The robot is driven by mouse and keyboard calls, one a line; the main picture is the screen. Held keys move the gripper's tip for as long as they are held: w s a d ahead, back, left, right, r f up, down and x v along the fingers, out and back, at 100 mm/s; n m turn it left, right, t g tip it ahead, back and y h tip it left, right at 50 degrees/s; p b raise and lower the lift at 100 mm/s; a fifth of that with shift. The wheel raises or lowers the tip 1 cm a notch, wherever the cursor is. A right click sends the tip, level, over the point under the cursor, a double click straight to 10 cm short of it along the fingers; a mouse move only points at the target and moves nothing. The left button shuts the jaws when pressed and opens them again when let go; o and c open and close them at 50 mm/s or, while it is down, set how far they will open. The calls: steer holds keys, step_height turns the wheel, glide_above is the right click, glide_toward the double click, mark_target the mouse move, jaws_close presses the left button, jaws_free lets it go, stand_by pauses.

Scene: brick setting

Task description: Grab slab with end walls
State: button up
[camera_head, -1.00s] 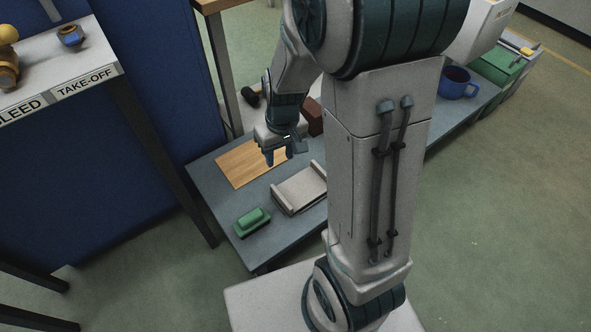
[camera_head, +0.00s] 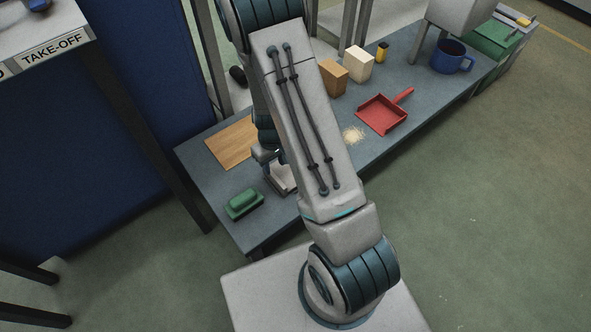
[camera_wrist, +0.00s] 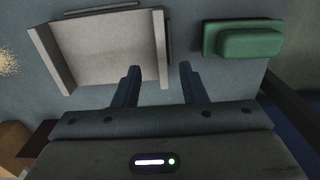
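The slab with end walls (camera_wrist: 107,50) is a pale grey flat piece with a raised wall at each end. In the wrist view it lies on the grey bench, ahead of my gripper (camera_wrist: 160,72). In the head view my arm hides most of the slab, and only a corner (camera_head: 282,184) shows below my gripper.
A red dustpan (camera_head: 382,114), crumbs (camera_head: 353,135), a brown block (camera_head: 333,77), a cream block (camera_head: 358,63) and a blue mug (camera_head: 452,57) stand further right.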

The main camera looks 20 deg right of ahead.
mark_target(274, 176)
steer(key=f+b, duration=0.1)
steer(key=f, duration=0.2)
steer(key=f+b, duration=0.2)
steer(key=f, duration=0.1)
steer(key=shift+w+a+f, duration=0.15)
steer(key=shift+w+f, duration=0.05)
steer(key=shift+f, duration=0.05)
steer(key=shift+r, duration=0.1)
jaws_close()
